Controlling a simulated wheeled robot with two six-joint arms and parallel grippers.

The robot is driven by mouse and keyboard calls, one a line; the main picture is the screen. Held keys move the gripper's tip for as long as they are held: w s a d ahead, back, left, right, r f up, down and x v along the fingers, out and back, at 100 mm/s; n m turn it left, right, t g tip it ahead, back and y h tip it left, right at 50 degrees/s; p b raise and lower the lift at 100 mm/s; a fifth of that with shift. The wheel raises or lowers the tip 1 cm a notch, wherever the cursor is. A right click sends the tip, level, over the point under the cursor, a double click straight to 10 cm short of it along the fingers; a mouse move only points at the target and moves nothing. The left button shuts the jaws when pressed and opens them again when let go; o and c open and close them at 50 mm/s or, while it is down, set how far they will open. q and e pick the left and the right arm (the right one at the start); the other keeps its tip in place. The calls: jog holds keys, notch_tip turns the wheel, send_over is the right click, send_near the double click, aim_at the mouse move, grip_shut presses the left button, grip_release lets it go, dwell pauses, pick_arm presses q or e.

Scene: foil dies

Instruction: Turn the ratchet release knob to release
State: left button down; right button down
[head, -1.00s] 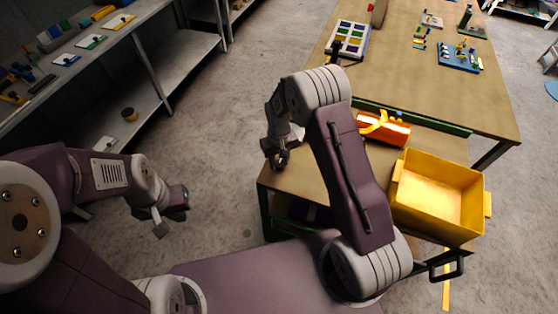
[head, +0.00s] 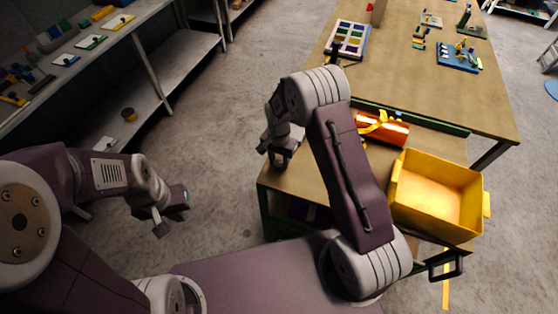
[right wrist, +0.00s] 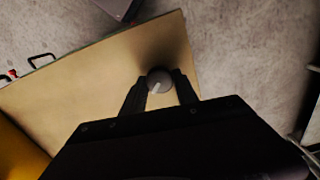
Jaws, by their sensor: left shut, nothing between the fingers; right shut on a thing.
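A round grey knob (right wrist: 157,76) with a pale pointer mark shows in the right wrist view, close to the edge of a tan board-like top. I take it for the ratchet release knob. My right gripper (right wrist: 160,84) is shut on it, one dark finger on each side. In the head view my right gripper (head: 280,160) is over the left corner of the lower tan tabletop (head: 310,183), and the knob is hidden by the gripper there. My left gripper (head: 172,213) is shut and empty, over the floor left of that top.
A yellow bin (head: 437,195) and an orange roll (head: 382,129) with a yellow ribbon are right of my right arm. A large table (head: 440,90) behind holds a tray of coloured squares (head: 348,40). Grey shelving (head: 165,60) stands at the left, with open floor between.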

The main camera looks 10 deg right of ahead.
aim_at(279, 163)
jog(key=m, duration=0.4)
jog(key=shift+r+m, duration=0.1)
jog(key=shift+m, duration=1.7)
jog(key=c, duration=1)
grip_release()
jog(key=shift+a, duration=0.1)
jog(key=shift+o, duration=0.2)
jog(key=shift+s, duration=0.1)
notch_tip(279, 163, up, 9)
jog(key=b, duration=0.1)
